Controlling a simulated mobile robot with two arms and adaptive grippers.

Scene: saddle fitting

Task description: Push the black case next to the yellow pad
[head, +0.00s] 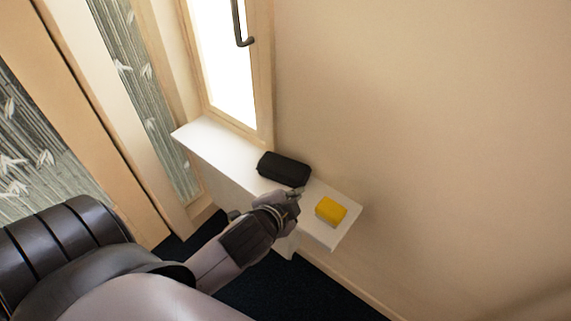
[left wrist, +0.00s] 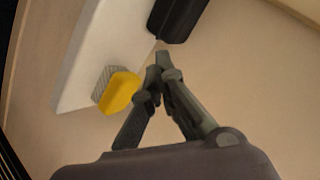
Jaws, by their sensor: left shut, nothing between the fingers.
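A black case (head: 284,169) lies on a narrow white ledge (head: 214,146), towards the back against the window frame and wall. It also shows at the top of the left wrist view (left wrist: 176,18). A yellow pad (head: 330,211) lies on the same ledge, to the right of the case, with a gap between them. In the left wrist view the pad (left wrist: 118,94) shows a grey underside. My left gripper (head: 296,193) is shut and empty, close to the front of the case, between it and the pad. Whether it touches the case cannot be told. My right gripper is not in view.
A window with a dark handle (head: 241,27) stands behind the ledge's left part. A plain beige wall (head: 430,120) rises behind and to the right. The ledge ends just right of the pad. Bare ledge lies left of the case. A dark floor (head: 290,292) is below.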

